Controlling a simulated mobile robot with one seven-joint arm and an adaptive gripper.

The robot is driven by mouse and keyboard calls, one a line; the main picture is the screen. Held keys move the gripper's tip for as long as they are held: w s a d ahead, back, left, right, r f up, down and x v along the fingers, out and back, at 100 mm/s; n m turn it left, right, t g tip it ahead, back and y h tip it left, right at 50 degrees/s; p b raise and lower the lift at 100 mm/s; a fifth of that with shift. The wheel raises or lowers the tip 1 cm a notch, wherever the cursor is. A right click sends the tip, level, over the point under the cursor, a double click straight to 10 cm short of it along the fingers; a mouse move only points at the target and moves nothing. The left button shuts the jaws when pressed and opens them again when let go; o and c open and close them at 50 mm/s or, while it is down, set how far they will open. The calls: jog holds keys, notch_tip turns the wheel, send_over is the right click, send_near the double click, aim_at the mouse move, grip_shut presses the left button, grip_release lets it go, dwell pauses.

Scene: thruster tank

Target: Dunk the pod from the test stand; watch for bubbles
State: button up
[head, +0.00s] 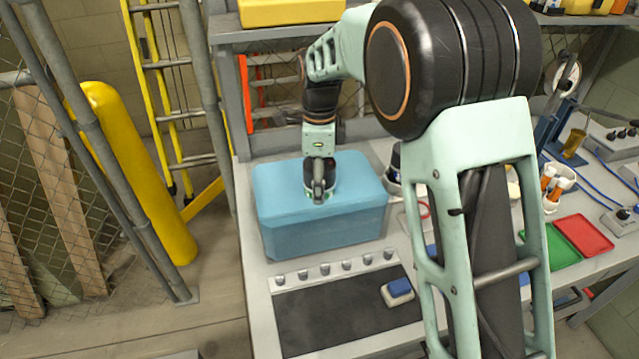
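A blue box-shaped tank (320,236) stands at the left end of the grey workbench. My gripper (318,196) points down at the middle of its pale blue top. I cannot tell whether the fingers are above that surface or dipping into it. The fingers are small and dark, and their opening is unclear. I see no pod that I can make out; anything between the fingers is hidden. No bubbles show. A blue upright stand (548,134) is at the right of the bench; I cannot tell whether it is the test stand.
A dark mat (345,320) with a row of grey knobs (335,269) and a blue-and-white block (398,290) lies in front of the tank. Green (552,248) and red (583,236) trays lie to the right. My arm hides the bench's middle. A shelf (270,33) spans behind.

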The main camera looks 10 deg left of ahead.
jog(key=shift+f+b, duration=0.45)
jog(key=shift+f, duration=0.45)
jog(key=shift+f+b, duration=0.45)
jog(key=shift+f, duration=0.45)
jog(key=shift+f+b, duration=0.45)
jog(key=shift+f, duration=0.45)
dwell(5.3)
